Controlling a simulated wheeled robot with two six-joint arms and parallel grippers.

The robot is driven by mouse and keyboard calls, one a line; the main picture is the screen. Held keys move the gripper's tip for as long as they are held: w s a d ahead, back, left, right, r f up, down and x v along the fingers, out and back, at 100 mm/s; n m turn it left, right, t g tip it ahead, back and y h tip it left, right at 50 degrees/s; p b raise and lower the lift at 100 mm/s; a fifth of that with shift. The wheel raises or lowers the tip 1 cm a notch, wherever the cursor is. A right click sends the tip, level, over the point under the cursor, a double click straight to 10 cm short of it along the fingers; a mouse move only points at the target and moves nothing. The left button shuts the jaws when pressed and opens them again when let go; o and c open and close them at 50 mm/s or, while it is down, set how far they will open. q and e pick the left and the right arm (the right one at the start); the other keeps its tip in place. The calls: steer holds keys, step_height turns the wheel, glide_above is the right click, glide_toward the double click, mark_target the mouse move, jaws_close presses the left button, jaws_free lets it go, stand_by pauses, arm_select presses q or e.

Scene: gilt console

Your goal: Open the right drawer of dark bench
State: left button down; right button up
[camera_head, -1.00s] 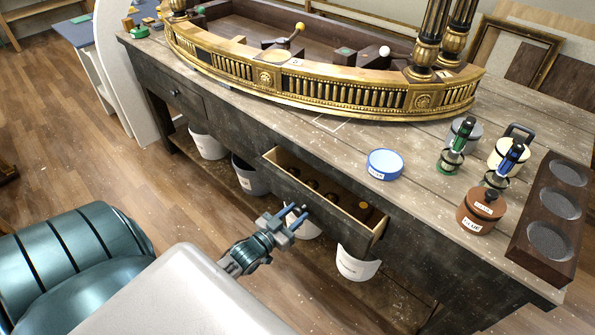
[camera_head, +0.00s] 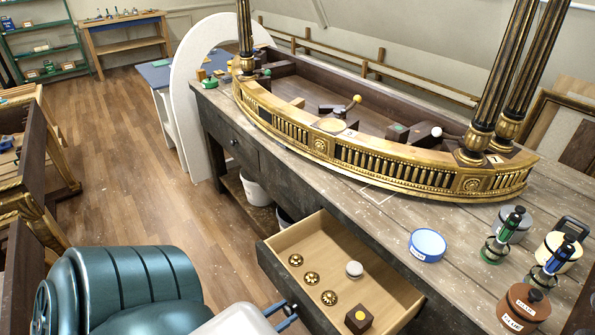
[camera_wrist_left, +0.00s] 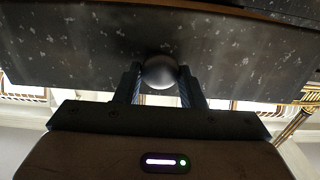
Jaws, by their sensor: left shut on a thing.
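The right drawer (camera_head: 350,278) of the dark bench (camera_head: 305,185) stands well open, its pale wooden inside showing. Several gold rosettes, a pale round piece (camera_head: 354,269) and a dark block with a yellow spot (camera_head: 359,318) lie in it. My left gripper (camera_head: 285,314) is low at the drawer's front, partly cut off by the bottom edge in the head view. In the left wrist view its fingers are shut on the round dark knob (camera_wrist_left: 158,72) of the speckled drawer front (camera_wrist_left: 235,55). My right gripper is not in view.
A closed left drawer (camera_head: 232,137) is beside it. A curved gilt piece (camera_head: 385,168) covers much of the top. A blue-rimmed dish (camera_head: 427,244) and several jars stand at the right. Open wooden floor lies left of the bench.

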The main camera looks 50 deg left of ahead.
arm_select(q)
steer(key=shift+s+f, duration=0.1)
steer(key=shift+s, duration=0.85)
steer(key=c, duration=0.9)
jaws_free()
steer(key=shift+w, duration=0.1)
steer(key=shift+c, duration=0.2)
steer(key=s+b, duration=0.2)
steer(key=s, duration=0.8)
steer(key=shift+s+a, duration=0.4)
steer(key=shift+a, duration=0.05)
